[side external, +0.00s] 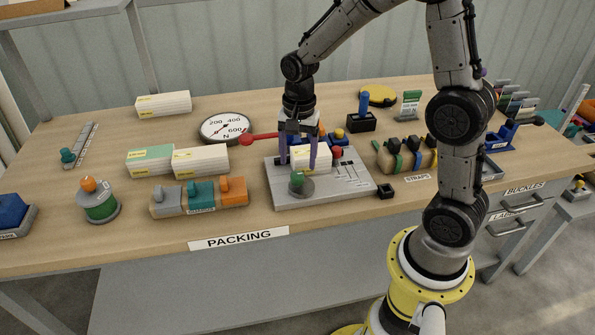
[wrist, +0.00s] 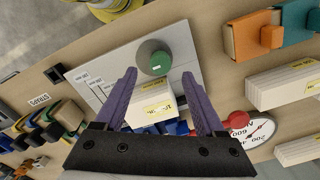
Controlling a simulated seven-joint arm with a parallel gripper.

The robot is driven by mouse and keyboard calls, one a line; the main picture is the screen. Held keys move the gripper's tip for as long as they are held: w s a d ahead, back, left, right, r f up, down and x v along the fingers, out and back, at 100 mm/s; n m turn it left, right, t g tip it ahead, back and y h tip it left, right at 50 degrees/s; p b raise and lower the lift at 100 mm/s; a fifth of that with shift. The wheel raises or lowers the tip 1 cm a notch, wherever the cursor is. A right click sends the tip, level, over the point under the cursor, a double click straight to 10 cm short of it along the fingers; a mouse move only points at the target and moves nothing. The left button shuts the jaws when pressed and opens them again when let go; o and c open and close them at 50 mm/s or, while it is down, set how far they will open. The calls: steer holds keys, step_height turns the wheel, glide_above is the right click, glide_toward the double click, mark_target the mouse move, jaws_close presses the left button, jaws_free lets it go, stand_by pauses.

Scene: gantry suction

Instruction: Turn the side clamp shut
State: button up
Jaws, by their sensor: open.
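A white box (side external: 323,159) with a yellow label sits on the grey plate (side external: 345,192). My gripper (side external: 298,163) is open above the plate, its purple fingers on either side of the box. In the wrist view the box (wrist: 150,110) lies between the fingers; contact cannot be told. A green knob on a round grey base (side external: 298,181) stands at the plate's front, and it also shows in the wrist view (wrist: 154,59). A red lever with a ball end (side external: 246,140) reaches left behind my gripper. A red knob (side external: 337,152) is right of the box. I cannot tell which part is the side clamp.
A round dial gauge (side external: 225,128) and white boxes (side external: 200,162) stand left of the plate. A grey, teal and orange block set (side external: 200,196) is at front left. Strap holders (side external: 408,155) and a small black block (side external: 385,191) are to the right.

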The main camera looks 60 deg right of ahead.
mark_target(297, 174)
steer(key=shift+f, duration=2.5)
steer(key=shift+w, duration=0.1)
jaws_close()
